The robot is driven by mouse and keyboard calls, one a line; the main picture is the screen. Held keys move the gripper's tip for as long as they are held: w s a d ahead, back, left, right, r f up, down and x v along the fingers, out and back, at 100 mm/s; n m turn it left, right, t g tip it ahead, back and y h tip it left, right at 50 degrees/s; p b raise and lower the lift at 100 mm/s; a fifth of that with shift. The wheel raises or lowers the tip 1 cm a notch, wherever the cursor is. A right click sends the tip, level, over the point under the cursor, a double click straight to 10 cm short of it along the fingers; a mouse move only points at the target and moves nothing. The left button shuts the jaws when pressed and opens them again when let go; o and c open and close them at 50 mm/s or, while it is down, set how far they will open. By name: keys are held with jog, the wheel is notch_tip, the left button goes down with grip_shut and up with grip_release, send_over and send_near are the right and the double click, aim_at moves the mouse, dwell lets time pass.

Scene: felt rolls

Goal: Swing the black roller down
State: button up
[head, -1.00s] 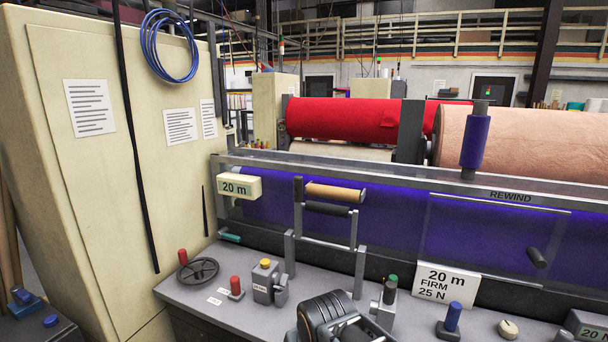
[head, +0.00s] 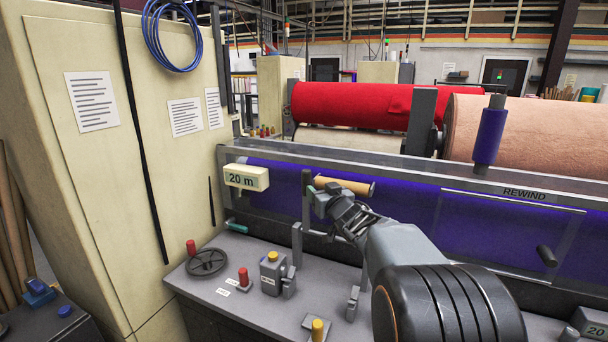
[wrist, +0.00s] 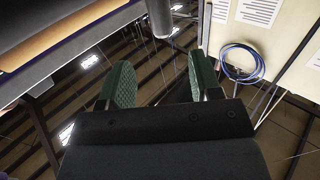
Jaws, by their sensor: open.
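My gripper (head: 314,190) is raised in front of the machine, at the left end of the tan roller (head: 345,185). The black roller, which hung just below the tan one, is hidden behind my gripper and wrist in the head view. In the wrist view my gripper (wrist: 162,82) is open, its two green fingers wide apart with nothing between them. A tan surface (wrist: 60,32) and a dark grey band lie at its upper left. A grey cylinder end (wrist: 160,14) sits beyond the fingertips. I cannot tell whether either dark piece is the black roller.
The metal rail (head: 400,163) and purple felt (head: 420,215) run behind my arm. The grey bench (head: 215,275) carries a handwheel (head: 206,262), a red knob (head: 243,277) and a yellow-topped box (head: 272,270). A cream cabinet (head: 80,190) stands at left.

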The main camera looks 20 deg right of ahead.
jog(key=w+p, duration=0.3)
jog(key=w, duration=1)
jog(key=shift+w, duration=0.15)
grip_shut()
